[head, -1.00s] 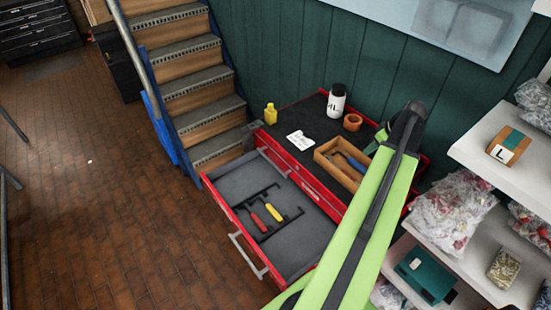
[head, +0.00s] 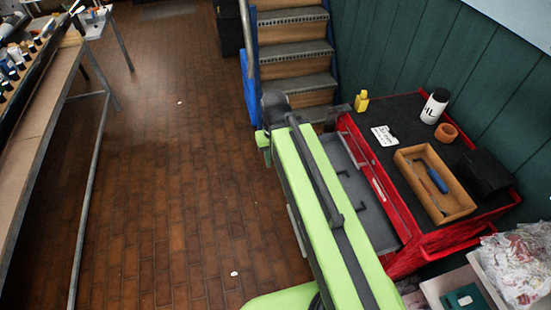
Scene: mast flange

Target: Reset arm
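My green arm reaches up from the bottom of the head view, with its dark far joint in front of the foot of the stairs. My gripper's fingers do not show; they are hidden behind the arm or out of view. The red tool cart (head: 430,240) stands to the right of the arm. Its drawer (head: 362,195) is open, and my arm covers much of it.
On the cart are a yellow bottle (head: 361,101), a white card (head: 384,136), a white bottle (head: 436,106), an orange ring (head: 446,132), a wooden tray (head: 458,205) and a black box (head: 484,173). Stairs (head: 295,65) stand behind.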

